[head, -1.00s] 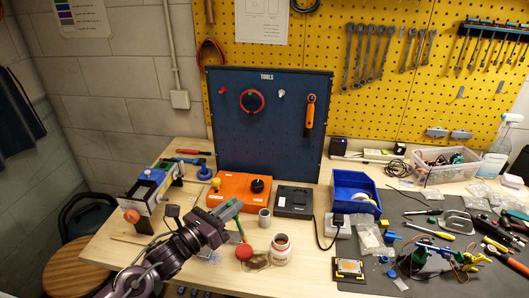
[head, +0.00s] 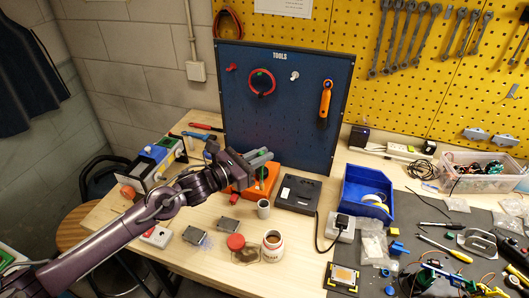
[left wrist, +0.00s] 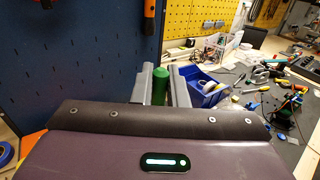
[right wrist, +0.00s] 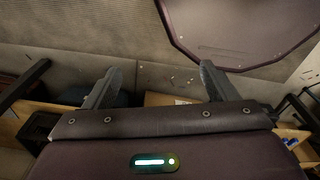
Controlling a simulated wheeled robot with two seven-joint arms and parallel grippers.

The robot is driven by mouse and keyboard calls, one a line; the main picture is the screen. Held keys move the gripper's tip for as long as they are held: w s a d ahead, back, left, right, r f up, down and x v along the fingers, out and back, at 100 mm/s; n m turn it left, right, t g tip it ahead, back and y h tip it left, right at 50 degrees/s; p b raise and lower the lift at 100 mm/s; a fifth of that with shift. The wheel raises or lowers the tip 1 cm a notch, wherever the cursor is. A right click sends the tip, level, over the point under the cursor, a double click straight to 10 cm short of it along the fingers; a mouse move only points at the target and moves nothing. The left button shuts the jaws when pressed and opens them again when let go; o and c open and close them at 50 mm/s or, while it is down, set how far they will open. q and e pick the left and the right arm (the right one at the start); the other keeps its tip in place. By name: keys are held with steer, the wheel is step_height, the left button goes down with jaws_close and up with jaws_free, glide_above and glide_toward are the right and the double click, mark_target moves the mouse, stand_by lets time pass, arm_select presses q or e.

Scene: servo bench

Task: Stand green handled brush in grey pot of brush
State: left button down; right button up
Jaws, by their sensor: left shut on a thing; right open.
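My left gripper (head: 262,158) is shut on the green-handled brush (head: 264,174). It holds the brush roughly upright, clear of the bench. The green handle shows between the fingers in the left wrist view (left wrist: 160,86); its bristles cannot be made out. The grey pot (head: 263,210) stands upright on the bench, just below the brush in the head view; how far apart they are in depth is hard to tell. My right gripper (right wrist: 157,85) is open and empty in the right wrist view, away from the brush and pot.
An open jar (head: 272,243) and a red lid (head: 235,241) are in front of the pot. A black box (head: 298,193) is right of it, an orange box (head: 236,184) behind left. The blue tool panel (head: 283,105) rises behind. A blue bin (head: 366,192) is farther right.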

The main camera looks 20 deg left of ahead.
mark_target(262, 168)
arm_select(q)
steer(key=shift+w+d+f, duration=0.15)
steer(key=shift+f, duration=0.3)
steer(key=shift+w+d+f, duration=0.1)
steer(key=shift+f, duration=0.3)
step_height(262, 168, down, 2)
steer(key=shift+w+f+b, duration=0.1)
steer(key=shift+b, duration=0.5)
steer(key=shift+f, duration=0.6)
step_height(262, 168, down, 3)
steer(key=b, duration=0.3)
steer(key=shift+r, duration=0.15)
steer(key=shift+f+b, duration=1.3)
steer(key=shift+b, duration=0.25)
arm_select(e)
step_height(262, 168, down, 8)
steer(key=w, duration=0.1)
steer(key=shift+r, duration=0.25)
steer(key=shift+w, duration=0.15)
